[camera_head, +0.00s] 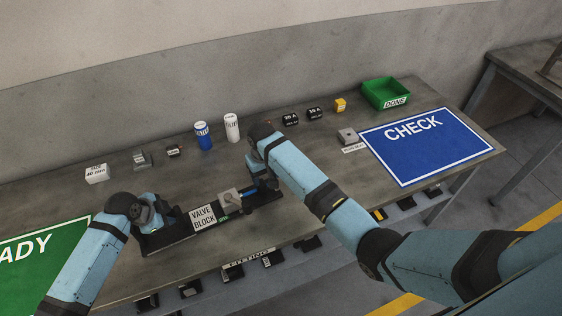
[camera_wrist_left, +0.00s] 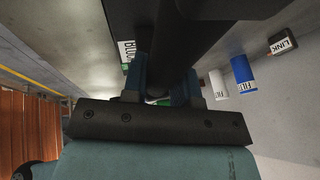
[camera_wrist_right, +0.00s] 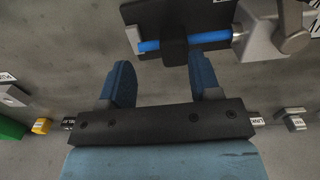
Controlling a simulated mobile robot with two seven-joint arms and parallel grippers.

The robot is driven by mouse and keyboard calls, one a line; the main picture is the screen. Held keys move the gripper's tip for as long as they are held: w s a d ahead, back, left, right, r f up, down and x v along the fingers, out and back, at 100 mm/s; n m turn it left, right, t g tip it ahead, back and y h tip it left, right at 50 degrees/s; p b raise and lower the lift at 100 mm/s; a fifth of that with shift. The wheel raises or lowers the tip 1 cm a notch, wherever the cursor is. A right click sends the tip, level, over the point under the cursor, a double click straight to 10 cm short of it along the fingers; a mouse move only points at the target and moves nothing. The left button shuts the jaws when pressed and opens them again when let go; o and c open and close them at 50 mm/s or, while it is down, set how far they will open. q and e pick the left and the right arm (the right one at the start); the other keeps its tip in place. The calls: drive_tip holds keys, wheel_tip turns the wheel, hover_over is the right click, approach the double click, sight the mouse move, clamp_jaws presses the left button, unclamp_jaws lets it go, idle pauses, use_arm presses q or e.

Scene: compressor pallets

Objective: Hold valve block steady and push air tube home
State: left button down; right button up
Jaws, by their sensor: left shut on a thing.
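The valve block (camera_head: 203,217) lies on the bench, a long dark base with a white label. Its label also shows partly in the left wrist view (camera_wrist_left: 126,52). A grey metal fitting (camera_head: 229,197) sits on it, also in the right wrist view (camera_wrist_right: 262,42). The blue air tube (camera_wrist_right: 210,39) lies in line with the fitting, its end at the fitting, with a black piece across its middle. My left gripper (camera_head: 168,222) is shut on the dark left end of the valve block. My right gripper (camera_wrist_right: 161,62) is open, its fingers apart just short of the tube and black piece.
Blue (camera_head: 203,135) and white (camera_head: 232,127) cylinders stand behind the block, with small labelled parts along the back. A green bin (camera_head: 386,94) stands at the far right behind a blue CHECK mat (camera_head: 430,146). A green mat (camera_head: 40,262) lies at left.

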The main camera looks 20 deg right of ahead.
sight(264, 182)
wheel_tip(264, 182, up, 8)
drive_tip(key=s+f+t, duration=0.1)
drive_tip(key=f, duration=0.1)
drive_tip(key=s+f+t+y, duration=0.1)
drive_tip(key=s+f, duration=0.1)
drive_tip(key=f, duration=0.1)
drive_tip(key=s+f+t, duration=0.1)
drive_tip(key=s+f, duration=0.1)
drive_tip(key=f, duration=0.1)
drive_tip(key=shift+s+a+f, duration=0.1)
drive_tip(key=shift+s+a, duration=0.1)
drive_tip(key=shift+a, duration=0.15)
drive_tip(key=s+f+t, duration=0.1)
drive_tip(key=s, duration=0.1)
drive_tip(key=s+f+t+y, duration=0.1)
drive_tip(key=s+f, duration=0.1)
drive_tip(key=s+f+t, duration=0.1)
drive_tip(key=s, duration=0.1)
drive_tip(key=shift+s+d+f, duration=0.25)
drive_tip(key=shift+s, duration=0.05)
drive_tip(key=s+d+r+n+t+y, duration=0.1)
drive_tip(key=s+t, duration=0.4)
drive_tip(key=s, duration=1.3)
drive_tip(key=shift+s+d+r+n, duration=0.25)
drive_tip(key=shift+d+n, duration=0.05)
drive_tip(key=shift+n, duration=0.1)
